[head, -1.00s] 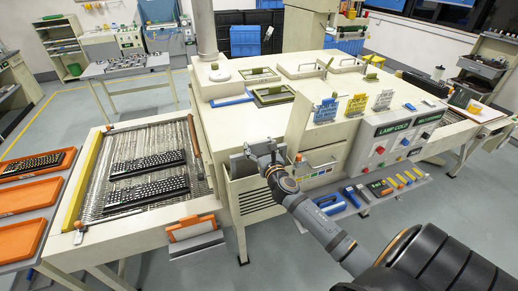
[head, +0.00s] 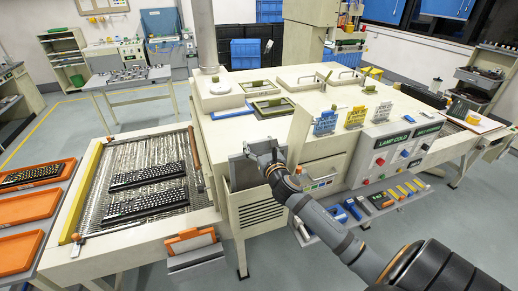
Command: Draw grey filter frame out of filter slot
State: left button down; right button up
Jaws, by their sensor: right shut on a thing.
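The grey filter frame (head: 242,171) is a thin upright plate at the front left corner of the cream machine (head: 330,106), above the louvred vent. My right gripper (head: 259,154) is shut on its upper right edge. The fingertips and the frame's edge partly hide each other. The filter slot is hidden behind the gripper and frame, so I cannot tell how much of the frame sits inside it. My left gripper is not in view.
A mesh conveyor (head: 118,219) with two black keyboards (head: 147,176) lies to the left. Orange trays (head: 25,209) stand at the far left. A control panel (head: 400,149) and a tool shelf (head: 385,201) are right of my arm. Floor is free in front.

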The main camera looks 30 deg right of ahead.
jog(key=shift+r, duration=2.1)
